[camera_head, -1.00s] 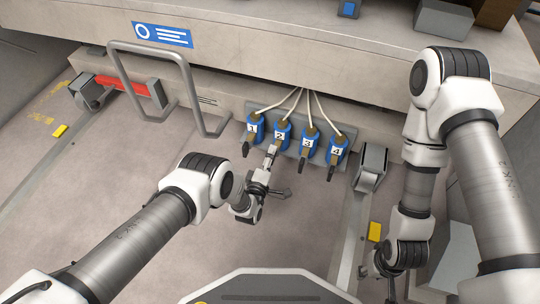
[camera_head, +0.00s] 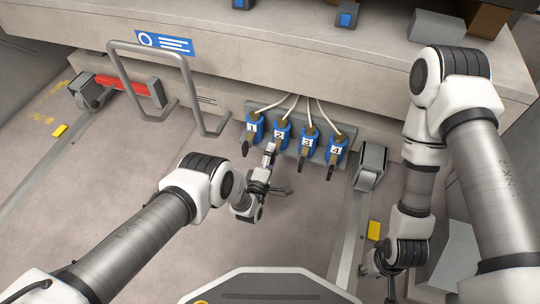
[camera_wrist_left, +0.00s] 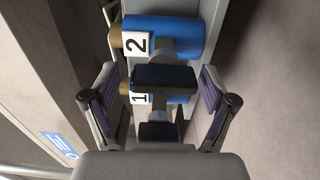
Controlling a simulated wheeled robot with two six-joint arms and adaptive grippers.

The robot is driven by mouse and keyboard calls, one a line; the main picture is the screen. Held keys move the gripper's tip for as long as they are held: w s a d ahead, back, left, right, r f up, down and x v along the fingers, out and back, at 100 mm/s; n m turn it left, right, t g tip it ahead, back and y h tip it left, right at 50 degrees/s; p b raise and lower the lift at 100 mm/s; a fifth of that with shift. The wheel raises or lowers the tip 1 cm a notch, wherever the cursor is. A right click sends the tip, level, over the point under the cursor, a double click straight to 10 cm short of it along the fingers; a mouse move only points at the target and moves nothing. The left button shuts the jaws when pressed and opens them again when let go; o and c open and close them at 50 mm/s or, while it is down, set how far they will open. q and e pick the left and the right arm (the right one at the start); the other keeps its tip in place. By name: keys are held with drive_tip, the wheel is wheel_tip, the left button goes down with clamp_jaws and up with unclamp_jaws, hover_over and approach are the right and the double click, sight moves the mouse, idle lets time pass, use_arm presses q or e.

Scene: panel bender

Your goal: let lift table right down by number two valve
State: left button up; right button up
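The number two valve (camera_head: 281,133) is a blue body with a white label, second from left in a row. It also shows in the wrist view (camera_wrist_left: 177,37). My left gripper (camera_head: 269,157) is just below it. In the wrist view the left gripper (camera_wrist_left: 163,100) is open, with a dark lever bar (camera_wrist_left: 165,77) between its fingers and visible gaps on both sides. The levers of valves one, three and four point down. My right gripper (camera_head: 388,272) is low at the right, too small to tell its state. I cannot identify the right lift table for certain.
Valve one (camera_head: 252,127) and valve three (camera_head: 308,141) are close on either side. Valve four (camera_head: 337,149) is at the right. A metal hoop rail (camera_head: 187,85) and a red bar (camera_head: 122,83) are at the left.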

use_arm(q)
drive_tip(key=shift+a, duration=0.1)
drive_tip(key=shift+s+a+f, duration=0.1)
drive_tip(key=shift+s+a, duration=0.05)
drive_tip(key=shift+s, duration=0.3)
drive_tip(key=v, duration=1.1)
idle(2.0)
